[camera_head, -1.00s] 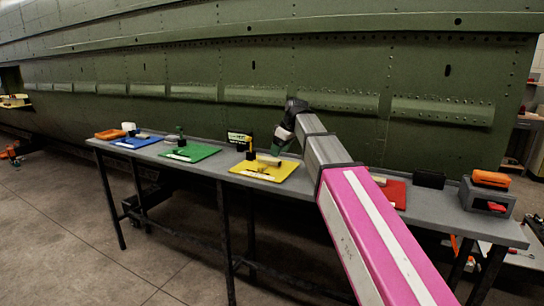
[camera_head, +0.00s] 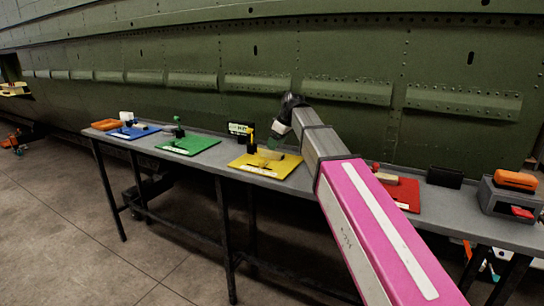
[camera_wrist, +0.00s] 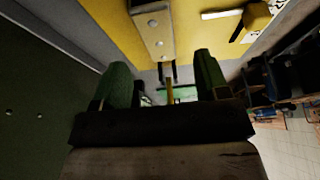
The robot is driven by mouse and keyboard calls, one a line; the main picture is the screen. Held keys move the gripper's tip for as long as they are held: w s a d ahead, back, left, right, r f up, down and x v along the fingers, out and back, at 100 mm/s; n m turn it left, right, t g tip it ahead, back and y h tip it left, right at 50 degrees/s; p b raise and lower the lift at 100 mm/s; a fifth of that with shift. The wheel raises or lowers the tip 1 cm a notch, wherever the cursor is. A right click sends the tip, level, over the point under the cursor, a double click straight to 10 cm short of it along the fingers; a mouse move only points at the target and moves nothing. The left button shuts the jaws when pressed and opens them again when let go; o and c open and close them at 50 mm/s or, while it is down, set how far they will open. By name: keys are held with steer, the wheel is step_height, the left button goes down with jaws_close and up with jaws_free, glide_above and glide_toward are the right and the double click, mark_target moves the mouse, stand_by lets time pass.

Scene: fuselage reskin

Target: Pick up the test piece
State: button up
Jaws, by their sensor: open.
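The likely test piece is a pale beige bar (camera_head: 270,154) lying on the yellow mat (camera_head: 240,163) on the grey bench. In the wrist view, the bar (camera_wrist: 153,28) shows several round rivets or holes along it. My gripper (camera_head: 273,143) is above the yellow mat, close to the bar. In the wrist view, the two green fingers of my gripper (camera_wrist: 163,75) are apart, with no piece held between them. The bar lies beyond the fingertips, roughly in line with the gap. Whether the fingers touch the mat cannot be told.
A yellow-and-black tool (camera_head: 251,139) stands on the yellow mat. The green mat (camera_head: 205,143), blue mat (camera_head: 135,132) and red mat (camera_head: 408,195) share the bench (camera_head: 215,167). A grey box (camera_head: 497,199) stands at right. The green fuselage wall (camera_head: 330,60) rises behind.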

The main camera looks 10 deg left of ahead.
mark_target(272, 152)
steer(key=x, duration=0.5)
steer(key=shift+w+d, duration=0.1)
steer(key=c, duration=1)
